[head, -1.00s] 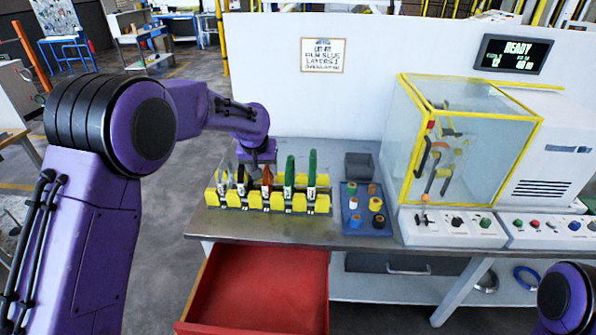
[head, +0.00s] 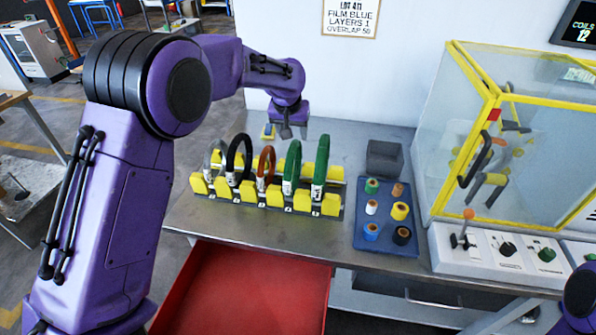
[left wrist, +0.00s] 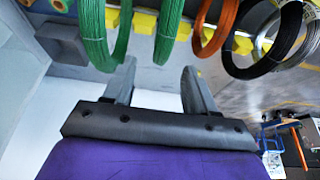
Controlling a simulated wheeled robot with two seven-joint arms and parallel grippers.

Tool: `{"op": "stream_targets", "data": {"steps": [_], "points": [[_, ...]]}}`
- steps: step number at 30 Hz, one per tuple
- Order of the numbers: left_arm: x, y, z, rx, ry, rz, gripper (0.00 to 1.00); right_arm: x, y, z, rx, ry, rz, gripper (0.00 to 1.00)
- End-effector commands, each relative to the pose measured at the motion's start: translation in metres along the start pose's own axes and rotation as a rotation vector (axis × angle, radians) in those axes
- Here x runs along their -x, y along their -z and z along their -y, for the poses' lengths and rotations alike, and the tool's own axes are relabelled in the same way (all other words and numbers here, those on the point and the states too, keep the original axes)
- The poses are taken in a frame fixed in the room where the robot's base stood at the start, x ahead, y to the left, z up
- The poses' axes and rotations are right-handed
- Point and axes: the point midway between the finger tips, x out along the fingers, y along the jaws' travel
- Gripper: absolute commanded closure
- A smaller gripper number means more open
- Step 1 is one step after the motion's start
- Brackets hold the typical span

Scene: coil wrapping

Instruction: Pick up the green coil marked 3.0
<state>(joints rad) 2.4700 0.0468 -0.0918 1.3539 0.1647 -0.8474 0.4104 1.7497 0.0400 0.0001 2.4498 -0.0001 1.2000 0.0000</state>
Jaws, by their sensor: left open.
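Two green coils stand upright at the right end of a yellow-blocked rack (head: 222,192) in the head view: the left green coil (head: 292,165) and the right green coil (head: 321,163). Their white tags are too small to read, so I cannot tell which is marked 3.0. They also show at the top left of the left wrist view, as one green coil (left wrist: 92,32) and another (left wrist: 168,32). My left gripper (head: 287,130) is behind the rack, near the green coils. In the left wrist view its fingers (left wrist: 160,88) are apart and empty. My right gripper is out of view.
An orange coil (head: 266,163), a black coil (head: 238,158) and a silver coil (head: 212,160) share the rack. Right of it are a blue tray (head: 386,246) of spools and a grey bin (head: 384,158). A red drawer (head: 245,290) stands open below the table.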

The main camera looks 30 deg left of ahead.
Motion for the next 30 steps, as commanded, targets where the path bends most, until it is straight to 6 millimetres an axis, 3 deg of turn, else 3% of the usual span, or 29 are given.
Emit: {"op": "stream_targets", "data": {"steps": [11,21,28,29,30], "points": [[-0.054,-0.002,0.002,0.003,0.001,0.002,0.44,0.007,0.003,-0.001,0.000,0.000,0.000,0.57],[-0.105,-0.005,0.010,0.003,0.002,0.001,0.44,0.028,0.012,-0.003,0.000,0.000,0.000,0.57],[-0.109,-0.005,0.010,0.003,0.001,-0.001,0.44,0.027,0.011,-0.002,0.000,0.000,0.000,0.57],[-0.109,-0.005,0.010,0.003,0.001,-0.001,0.47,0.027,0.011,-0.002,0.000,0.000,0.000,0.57],[-0.109,-0.005,0.010,0.003,0.001,-0.001,0.60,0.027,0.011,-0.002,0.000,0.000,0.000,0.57]]}}
